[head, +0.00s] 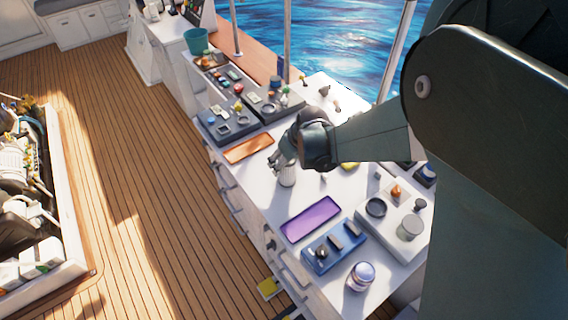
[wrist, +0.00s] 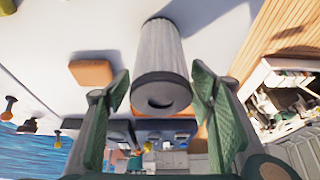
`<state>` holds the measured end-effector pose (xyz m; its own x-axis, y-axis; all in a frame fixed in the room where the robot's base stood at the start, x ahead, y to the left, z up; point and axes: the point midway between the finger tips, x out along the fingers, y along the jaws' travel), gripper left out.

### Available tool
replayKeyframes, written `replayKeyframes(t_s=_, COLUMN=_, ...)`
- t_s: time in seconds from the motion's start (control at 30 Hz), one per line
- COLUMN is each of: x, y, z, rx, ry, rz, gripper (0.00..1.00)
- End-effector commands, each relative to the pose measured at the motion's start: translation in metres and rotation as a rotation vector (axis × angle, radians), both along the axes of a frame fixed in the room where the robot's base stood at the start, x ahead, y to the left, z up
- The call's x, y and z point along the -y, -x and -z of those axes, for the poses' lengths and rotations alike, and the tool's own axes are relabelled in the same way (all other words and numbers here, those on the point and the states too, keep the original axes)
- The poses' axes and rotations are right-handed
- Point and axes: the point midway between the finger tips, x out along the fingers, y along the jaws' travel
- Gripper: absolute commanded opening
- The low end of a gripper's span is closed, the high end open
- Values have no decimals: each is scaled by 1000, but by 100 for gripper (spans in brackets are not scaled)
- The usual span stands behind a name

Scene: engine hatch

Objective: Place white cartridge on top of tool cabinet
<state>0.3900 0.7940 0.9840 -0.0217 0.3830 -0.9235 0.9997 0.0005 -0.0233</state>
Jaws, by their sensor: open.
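The white cartridge (head: 287,178) is a pale ribbed cylinder standing on the white top of the drawer cabinet (head: 262,180), which seems to be the tool cabinet. In the head view my gripper (head: 281,163) is at the cartridge and hides its upper part. In the wrist view the cartridge (wrist: 160,60) shows large, its round end with a dark hole facing the camera. My gripper's green-padded fingers (wrist: 161,84) are open, one on each side of that near end. A gap shows on the left; contact on the right cannot be told.
An orange tray (head: 248,148) lies behind the cartridge and a purple tray (head: 310,218) in front. A blue block (head: 332,247), a jar (head: 360,277) and a grey-white fixture (head: 393,215) stand nearer. Grey panels with small parts (head: 228,122) fill the far end. Wooden deck lies left.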

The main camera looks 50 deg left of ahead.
Motion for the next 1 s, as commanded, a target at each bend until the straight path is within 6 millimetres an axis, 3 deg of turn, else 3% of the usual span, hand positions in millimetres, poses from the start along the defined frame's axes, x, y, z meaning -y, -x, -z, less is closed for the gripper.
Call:
replayKeyframes(t_s=0.6, x=28, y=-2, z=-67, rx=0, ry=0, rz=0, gripper=54)
replayKeyframes(t_s=1.0, x=38, y=-2, z=-90, rx=0, ry=0, rz=0, gripper=54)
